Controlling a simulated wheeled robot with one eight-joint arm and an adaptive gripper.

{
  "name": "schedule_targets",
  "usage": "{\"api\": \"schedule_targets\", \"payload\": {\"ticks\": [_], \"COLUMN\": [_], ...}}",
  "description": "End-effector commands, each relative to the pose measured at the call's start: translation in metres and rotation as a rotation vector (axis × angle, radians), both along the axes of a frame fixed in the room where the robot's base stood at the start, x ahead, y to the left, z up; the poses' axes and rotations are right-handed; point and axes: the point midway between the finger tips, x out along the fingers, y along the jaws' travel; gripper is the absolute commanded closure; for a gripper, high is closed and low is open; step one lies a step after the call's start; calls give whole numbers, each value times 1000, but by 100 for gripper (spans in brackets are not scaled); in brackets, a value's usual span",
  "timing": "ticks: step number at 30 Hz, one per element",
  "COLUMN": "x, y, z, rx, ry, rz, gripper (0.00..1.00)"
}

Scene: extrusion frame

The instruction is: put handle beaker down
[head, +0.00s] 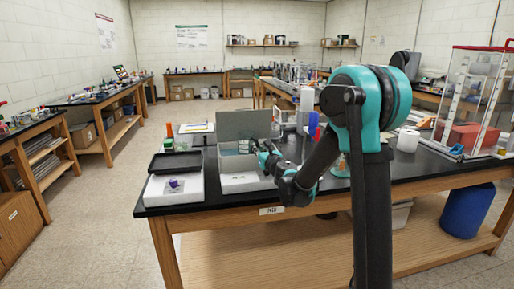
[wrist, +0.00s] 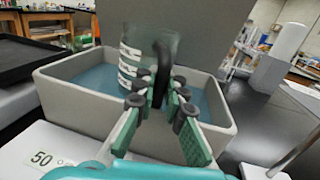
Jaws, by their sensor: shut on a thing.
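The handle beaker (wrist: 140,50) is clear with white markings and a black handle (wrist: 162,72). My gripper (wrist: 157,98) is shut on the handle side of the beaker, and the beaker looks upright. In the head view my gripper (head: 264,150) is at the grey bath on the black bench. The beaker is over or inside the open grey bath (wrist: 85,115), which holds bluish liquid. My fingers hide the beaker's lower part, so I cannot tell whether it touches the bath floor.
The bath's raised grey lid (head: 243,124) stands behind it. A white balance (head: 173,189) with a purple item sits to the left, by a black tray (head: 175,162). White paper rolls (head: 408,139) and a clear enclosure (head: 472,100) stand to the right.

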Motion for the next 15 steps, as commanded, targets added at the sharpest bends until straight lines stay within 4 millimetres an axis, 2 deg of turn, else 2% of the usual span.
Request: {"api": "schedule_targets", "payload": {"ticks": [4,5,10,15], "x": [0,0,0,0], "y": [0,0,0,0], "z": [-1,-2,-1,-1], "rx": [0,0,0,0], "ry": [0,0,0,0], "rz": [0,0,0,0], "gripper": [100,89,68,68]}}
